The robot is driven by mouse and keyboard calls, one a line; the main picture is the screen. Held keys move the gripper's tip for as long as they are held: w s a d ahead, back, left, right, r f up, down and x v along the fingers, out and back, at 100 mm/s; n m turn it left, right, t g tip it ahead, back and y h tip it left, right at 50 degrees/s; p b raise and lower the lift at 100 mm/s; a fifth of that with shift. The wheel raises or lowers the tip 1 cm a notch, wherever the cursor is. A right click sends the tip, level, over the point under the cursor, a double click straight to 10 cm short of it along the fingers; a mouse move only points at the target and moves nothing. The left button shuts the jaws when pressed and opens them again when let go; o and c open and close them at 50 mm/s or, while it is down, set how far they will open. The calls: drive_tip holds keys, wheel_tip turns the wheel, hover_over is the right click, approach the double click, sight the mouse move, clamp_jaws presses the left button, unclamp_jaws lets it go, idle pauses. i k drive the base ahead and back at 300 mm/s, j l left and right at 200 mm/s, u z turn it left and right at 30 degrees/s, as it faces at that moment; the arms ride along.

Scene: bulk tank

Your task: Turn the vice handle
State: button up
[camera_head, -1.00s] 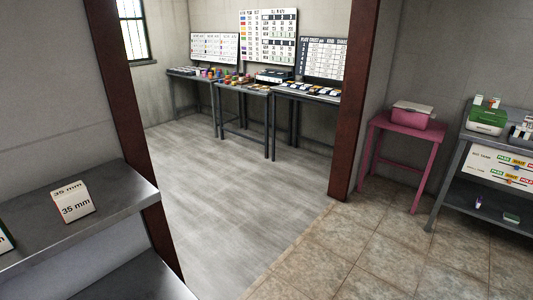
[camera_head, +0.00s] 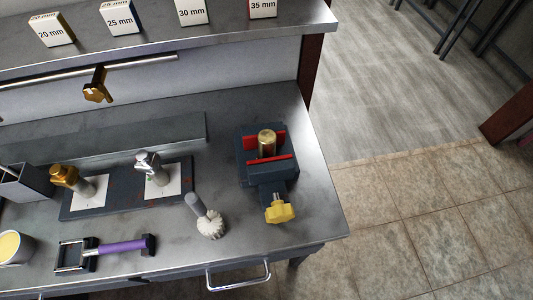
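The vice (camera_head: 257,168) is a dark grey block with red jaws near the right end of the metal bench. A brass cylindrical piece (camera_head: 266,142) stands upright between the jaws; I cannot tell whether both jaws touch it. The vice handle (camera_head: 279,208) is a yellow lobed knob at the front of the vice, near the bench's front edge. My gripper is not in view.
The bench (camera_head: 225,240) also holds a mat with two metal fittings (camera_head: 150,163), a white-headed brush (camera_head: 208,222), a purple-handled tool (camera_head: 120,246) and a cup (camera_head: 13,246). A shelf (camera_head: 225,32) with size blocks runs behind. Tiled floor (camera_head: 400,220) lies clear at right.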

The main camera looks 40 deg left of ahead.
sight(279, 212)
drive_tip(key=u, duration=0.9)
